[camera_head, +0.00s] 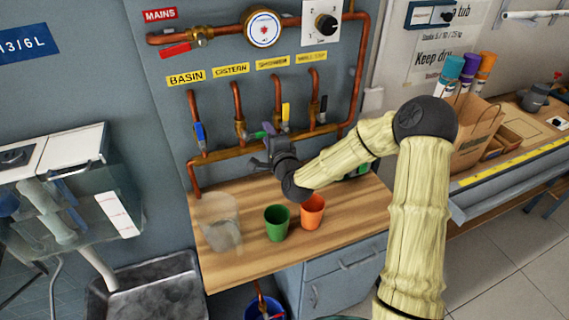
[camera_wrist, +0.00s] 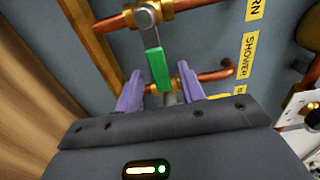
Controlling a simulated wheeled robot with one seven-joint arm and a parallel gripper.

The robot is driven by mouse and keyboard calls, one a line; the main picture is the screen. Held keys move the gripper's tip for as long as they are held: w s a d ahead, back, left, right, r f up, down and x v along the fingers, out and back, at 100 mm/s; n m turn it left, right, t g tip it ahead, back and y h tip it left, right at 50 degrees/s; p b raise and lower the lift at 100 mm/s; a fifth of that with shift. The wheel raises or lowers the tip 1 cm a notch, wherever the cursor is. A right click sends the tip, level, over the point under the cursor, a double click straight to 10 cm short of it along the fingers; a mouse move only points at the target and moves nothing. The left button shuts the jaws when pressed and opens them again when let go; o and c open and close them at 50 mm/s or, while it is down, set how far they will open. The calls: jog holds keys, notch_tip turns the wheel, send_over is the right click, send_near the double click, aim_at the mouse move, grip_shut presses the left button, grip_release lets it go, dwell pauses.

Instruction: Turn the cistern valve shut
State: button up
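The cistern valve (camera_head: 240,130) is on the second pipe from the left, under the yellow CISTERN label (camera_head: 231,69). In the wrist view its green lever (camera_wrist: 157,69) points from the brass body towards the shower pipe, roughly crosswise to its own pipe. My gripper (camera_wrist: 160,88) is open, its two purple fingers on either side of the lever's free end, with a visible gap on both sides. In the head view my gripper (camera_head: 264,131) is just right of the valve and partly hides the lever.
The blue basin lever (camera_head: 200,132) is to the left; the yellow shower lever (camera_head: 285,112) and a black lever (camera_head: 323,107) are to the right. A green cup (camera_head: 277,222), an orange cup (camera_head: 312,211) and a clear container (camera_head: 218,222) stand on the wooden counter below.

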jog(key=b+v, duration=1.2)
jog(key=v, duration=0.2)
dwell(0.4)
jog(key=shift+f, duration=0.1)
dwell(0.4)
